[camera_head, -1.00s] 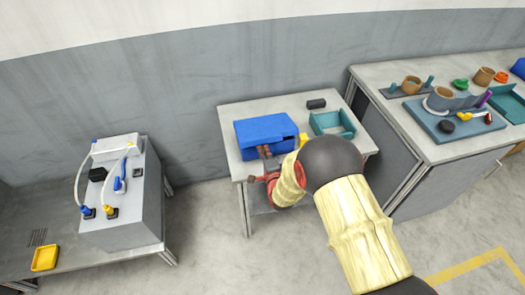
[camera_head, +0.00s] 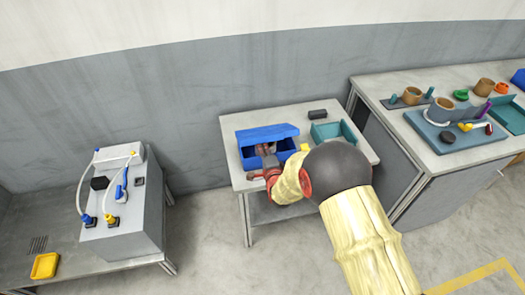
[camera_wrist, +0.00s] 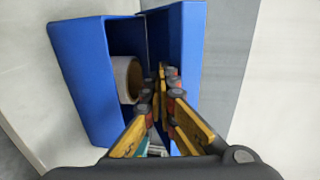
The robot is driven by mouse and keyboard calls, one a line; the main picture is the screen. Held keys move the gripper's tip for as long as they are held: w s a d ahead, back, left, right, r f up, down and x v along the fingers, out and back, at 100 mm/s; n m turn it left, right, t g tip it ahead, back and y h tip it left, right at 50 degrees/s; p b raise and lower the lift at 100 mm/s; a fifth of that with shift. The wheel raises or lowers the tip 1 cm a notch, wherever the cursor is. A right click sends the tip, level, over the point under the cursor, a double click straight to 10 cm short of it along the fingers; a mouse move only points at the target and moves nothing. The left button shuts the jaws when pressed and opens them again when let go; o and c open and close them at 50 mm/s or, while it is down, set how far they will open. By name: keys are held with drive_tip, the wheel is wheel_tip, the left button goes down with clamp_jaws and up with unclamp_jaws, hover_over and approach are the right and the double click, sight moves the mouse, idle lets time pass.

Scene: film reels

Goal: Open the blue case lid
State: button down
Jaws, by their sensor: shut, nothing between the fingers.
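The blue case stands on the small middle table, and its blue lid (camera_head: 268,133) is partly raised, tilted up at the back. The case body (camera_head: 250,158) is open toward me. My gripper (camera_head: 265,152) is at the case's open front, its fingers under the lid. In the wrist view the closed, empty fingers (camera_wrist: 161,78) reach in beside the lid (camera_wrist: 183,40), with the case body (camera_wrist: 78,75) on the left. A pale roll (camera_wrist: 127,78) lies inside the case. Whether the fingers touch the lid is hard to tell.
A teal tray (camera_head: 335,132) and a dark block (camera_head: 317,114) sit on the same table (camera_head: 230,122), right of the case. A workbench (camera_head: 400,128) with parts stands right; a grey box unit (camera_head: 128,220) stands left.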

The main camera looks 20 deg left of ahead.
sight(260, 136)
drive_tip(key=shift+w+a+r+b, duration=0.15)
drive_tip(key=shift+w+a+r, duration=0.35)
drive_tip(key=shift+w+r, duration=0.3)
drive_tip(key=shift+w+a+r+b, duration=0.15)
drive_tip(key=shift+w+a+r, duration=0.35)
drive_tip(key=shift+w+r, duration=0.25)
drive_tip(key=shift+w, duration=0.1)
drive_tip(key=shift+w+a+r+b, duration=0.25)
drive_tip(key=shift+w+a, duration=0.1)
drive_tip(key=shift+w, duration=0.25)
drive_tip(key=shift+w+a+r+b, duration=0.3)
drive_tip(key=shift+w+a, duration=0.1)
drive_tip(key=shift+w, duration=0.15)
drive_tip(key=shift+w+a+r+b, duration=0.25)
drive_tip(key=shift+w+a, duration=0.1)
drive_tip(key=shift+w, duration=0.25)
